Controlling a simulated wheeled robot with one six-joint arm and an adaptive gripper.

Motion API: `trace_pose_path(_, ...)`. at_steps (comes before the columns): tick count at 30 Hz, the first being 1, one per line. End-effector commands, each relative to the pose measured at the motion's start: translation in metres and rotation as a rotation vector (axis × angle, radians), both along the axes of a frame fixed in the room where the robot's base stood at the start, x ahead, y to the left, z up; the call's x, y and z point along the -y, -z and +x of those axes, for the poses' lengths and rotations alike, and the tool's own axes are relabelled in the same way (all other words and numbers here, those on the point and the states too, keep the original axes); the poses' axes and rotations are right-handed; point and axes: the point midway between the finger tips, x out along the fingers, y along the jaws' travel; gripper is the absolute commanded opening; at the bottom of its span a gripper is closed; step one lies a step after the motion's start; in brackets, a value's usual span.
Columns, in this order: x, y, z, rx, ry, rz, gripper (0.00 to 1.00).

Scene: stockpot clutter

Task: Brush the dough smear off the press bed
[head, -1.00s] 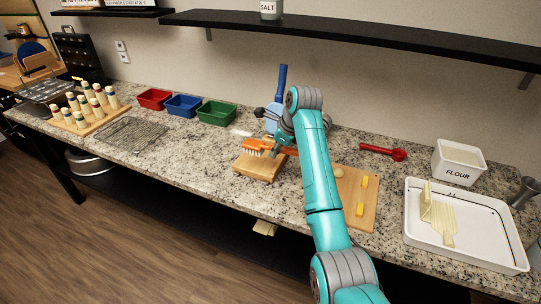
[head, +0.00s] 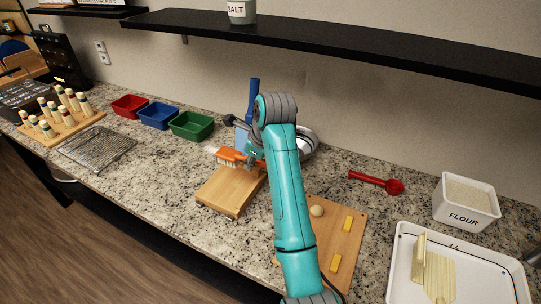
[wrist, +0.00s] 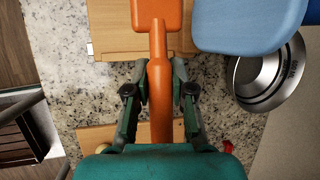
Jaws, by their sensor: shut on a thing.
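My gripper (head: 253,160) is shut on the orange handle of a brush (head: 233,156) with white bristles. In the wrist view the handle (wrist: 160,110) runs between my two fingers (wrist: 160,80), with the orange head toward the top. The press bed is a wooden block (head: 232,188) on the counter; part of it also shows in the wrist view (wrist: 112,35). The brush head is at the bed's back edge in the head view and looks raised above it. A blue press plate and lever (head: 253,98) stand behind. I cannot make out a dough smear on the visible bed.
Green (head: 191,125), blue (head: 158,115) and red (head: 130,105) bins stand at the back left. A wooden board (head: 320,244) with dough pieces lies right of the bed. A red scoop (head: 376,182), flour tub (head: 466,203) and white tray (head: 403,262) are farther right.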

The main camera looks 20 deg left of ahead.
Motion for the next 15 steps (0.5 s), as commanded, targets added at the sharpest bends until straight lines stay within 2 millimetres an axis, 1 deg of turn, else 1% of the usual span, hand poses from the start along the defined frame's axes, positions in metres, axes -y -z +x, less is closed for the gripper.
trace_pose_path(10, 0.0002, 0.0006, -0.0001, 0.0, 0.0, 0.0, 0.0)
trace_pose_path(15, 0.0003, 0.0081, 0.0, 0.0, 0.0, 0.0, 0.0)
